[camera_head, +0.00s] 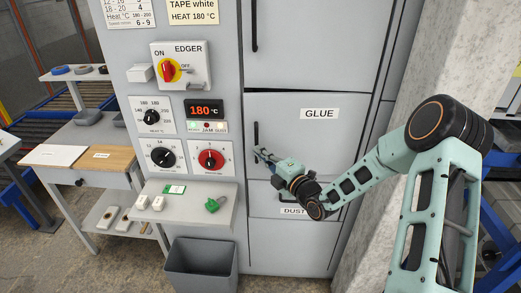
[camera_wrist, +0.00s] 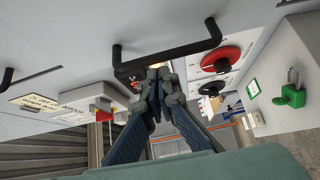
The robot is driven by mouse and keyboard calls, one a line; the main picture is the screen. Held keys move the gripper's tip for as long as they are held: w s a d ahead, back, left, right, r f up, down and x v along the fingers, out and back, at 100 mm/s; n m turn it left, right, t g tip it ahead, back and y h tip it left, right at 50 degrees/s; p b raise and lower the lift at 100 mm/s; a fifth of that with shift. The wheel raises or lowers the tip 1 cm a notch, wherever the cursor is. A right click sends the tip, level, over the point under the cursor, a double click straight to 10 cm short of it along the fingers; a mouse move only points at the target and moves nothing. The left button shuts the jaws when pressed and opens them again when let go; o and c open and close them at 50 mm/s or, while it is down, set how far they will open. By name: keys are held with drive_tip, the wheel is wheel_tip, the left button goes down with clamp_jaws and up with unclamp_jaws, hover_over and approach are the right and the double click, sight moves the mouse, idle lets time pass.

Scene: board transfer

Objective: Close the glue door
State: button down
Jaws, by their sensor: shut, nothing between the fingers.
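The glue door (camera_head: 300,140) is a grey cabinet door with a white GLUE label (camera_head: 319,114). It looks flush, or nearly flush, with the cabinet front; I cannot tell whether a small gap is left. Its black bar handle (camera_head: 256,133) is upright near its left edge. My gripper (camera_head: 260,152) is shut and empty, close to the handle's lower end. In the wrist view a black handle (camera_wrist: 170,50) crosses just beyond my closed fingertips (camera_wrist: 158,76); I cannot tell whether they touch it.
A control panel with an EDGER switch (camera_head: 170,71) and dials is left of the door. A small shelf (camera_head: 190,205) below holds a green padlock (camera_head: 214,204). The DUST drawer (camera_head: 270,198) lies under the door. A grey bin (camera_head: 201,265) stands on the floor. A stone-like pillar is at right.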

sight(251, 137)
drive_tip(key=shift+w, duration=0.4)
drive_tip(key=w, duration=0.2)
drive_tip(key=w+a, duration=0.1)
drive_tip(key=w, duration=0.1)
drive_tip(key=shift+w, duration=0.45)
